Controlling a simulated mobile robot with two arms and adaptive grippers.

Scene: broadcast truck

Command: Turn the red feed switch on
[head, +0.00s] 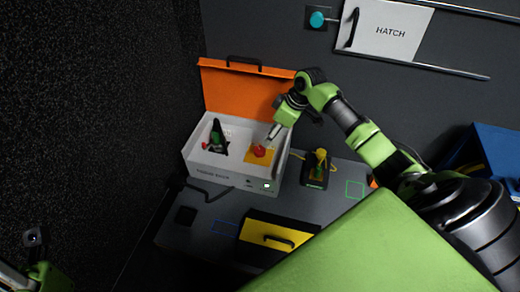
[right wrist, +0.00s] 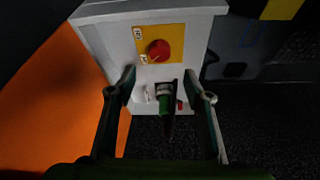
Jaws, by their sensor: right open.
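The red feed switch appears to be the round red knob (head: 259,151) on a yellow plate inside the white box (head: 228,179) with the raised orange lid (head: 240,92). The knob also shows in the right wrist view (right wrist: 159,50), with small labels on its plate too small to read. My right gripper (head: 270,136) is over the plate, close to the knob. In the right wrist view its two fingers are apart and empty, with the knob beyond their tips. I cannot tell if it touches. Part of my left arm shows at the bottom left; its jaws are not clear.
A black and green lever (head: 216,137) with a red ball stands in the box's left part. A small device with a yellow and green top (head: 317,170) stands right of the box. A yellow and black case (head: 273,238) lies in front. A white hatch panel (head: 385,28) is on the wall.

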